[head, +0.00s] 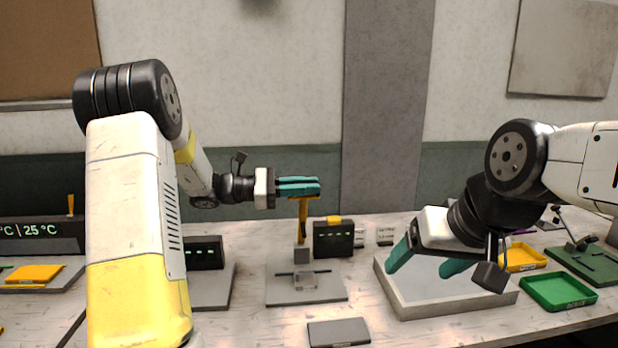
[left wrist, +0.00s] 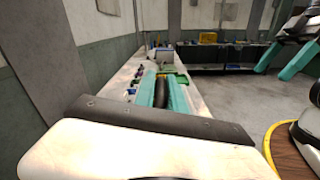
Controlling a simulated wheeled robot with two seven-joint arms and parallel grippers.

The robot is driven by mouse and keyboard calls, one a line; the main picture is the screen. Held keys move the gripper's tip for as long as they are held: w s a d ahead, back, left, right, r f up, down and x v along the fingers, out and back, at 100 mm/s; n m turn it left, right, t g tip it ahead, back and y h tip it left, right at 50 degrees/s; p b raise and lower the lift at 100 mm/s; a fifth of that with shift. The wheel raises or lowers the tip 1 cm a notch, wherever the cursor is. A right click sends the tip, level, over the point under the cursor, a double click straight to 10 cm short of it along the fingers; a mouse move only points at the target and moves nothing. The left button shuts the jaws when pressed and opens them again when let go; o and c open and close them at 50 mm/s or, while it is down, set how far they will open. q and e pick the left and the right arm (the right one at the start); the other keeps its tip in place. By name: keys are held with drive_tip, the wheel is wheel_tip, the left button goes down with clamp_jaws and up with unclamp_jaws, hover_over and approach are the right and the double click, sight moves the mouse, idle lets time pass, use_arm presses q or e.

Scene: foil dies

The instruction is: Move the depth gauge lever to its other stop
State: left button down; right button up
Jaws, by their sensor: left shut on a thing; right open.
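My left gripper (head: 300,186) is shut at the top of a yellow T-shaped handle (head: 303,212), which has a grey block (head: 302,255) at its lower end. The block is over a grey base plate (head: 285,294) with a dark bar and a small clear piece. I cannot tell whether block and plate touch. In the left wrist view a dark rounded piece (left wrist: 161,93) shows between the teal fingers. My right gripper (head: 428,264) is open and empty over a shallow pale tray (head: 440,306). I cannot tell which part is the depth gauge lever.
A dark display box (head: 333,240) stands behind the base plate. A grey flat block (head: 338,332) lies at the front. A green tray (head: 557,291), a yellow tray (head: 524,257) and a green fixture with a dark lever (head: 580,262) are at the right.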

use_arm(q)
drive_tip(key=s+d+f+m, duration=0.1)
drive_tip(key=s+f+m, duration=0.4)
drive_tip(key=f, duration=0.5)
drive_tip(key=s+d+f+m, duration=0.1)
drive_tip(key=s+f+m, duration=0.3)
drive_tip(key=s+f, duration=0.4)
drive_tip(key=shift+d+f+m, duration=0.25)
drive_tip(key=shift+f+m, duration=0.15)
drive_tip(key=shift+f, duration=0.5)
drive_tip(key=c, duration=1.5)
unclamp_jaws()
drive_tip(key=shift+o, duration=0.2)
drive_tip(key=shift+r, duration=0.1)
